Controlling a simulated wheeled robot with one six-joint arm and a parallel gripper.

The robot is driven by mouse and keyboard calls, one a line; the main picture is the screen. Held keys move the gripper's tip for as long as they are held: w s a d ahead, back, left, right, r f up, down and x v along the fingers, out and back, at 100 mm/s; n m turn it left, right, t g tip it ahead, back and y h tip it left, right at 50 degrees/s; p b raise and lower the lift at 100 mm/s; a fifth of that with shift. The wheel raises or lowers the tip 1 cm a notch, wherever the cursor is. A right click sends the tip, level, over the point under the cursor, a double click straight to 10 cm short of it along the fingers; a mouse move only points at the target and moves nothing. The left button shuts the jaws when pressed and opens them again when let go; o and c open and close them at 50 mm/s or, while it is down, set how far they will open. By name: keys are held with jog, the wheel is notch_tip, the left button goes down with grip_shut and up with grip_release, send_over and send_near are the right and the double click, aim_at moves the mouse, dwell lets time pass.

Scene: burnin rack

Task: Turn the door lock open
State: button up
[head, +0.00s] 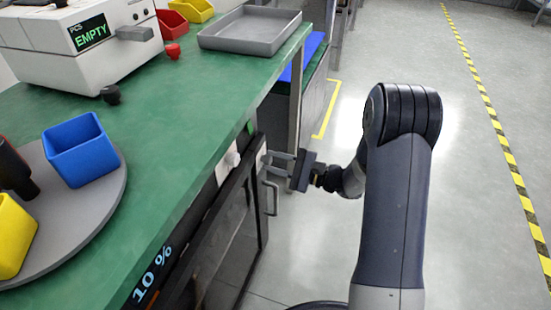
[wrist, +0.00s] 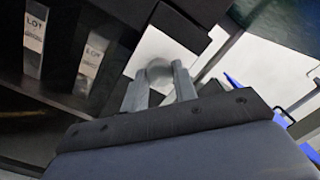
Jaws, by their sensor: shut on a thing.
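My gripper (head: 270,161) reaches the front of the cabinet door (head: 232,235) at its upper far corner, above the grey door handle (head: 271,198). In the wrist view my gripper (wrist: 159,84) has a finger on each side of a round grey knob, the door lock (wrist: 159,67), in front of a white plate (wrist: 180,47). The fingers are shut on the lock. In the head view the lock is too small and covered by the fingers to make out. The door looks closed.
A green bench (head: 170,130) overhangs the cabinet. It carries a grey tray (head: 250,48), a white machine reading EMPTY (head: 75,60), and a blue bin (head: 80,150). The floor (head: 480,200) at right is clear.

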jog(key=shift+m, duration=0.6)
jog(key=o, duration=1)
jog(key=p+v, duration=0.2)
jog(key=v, duration=0.8)
jog(key=shift+s+d, duration=0.15)
jog(key=shift+d, duration=0.2)
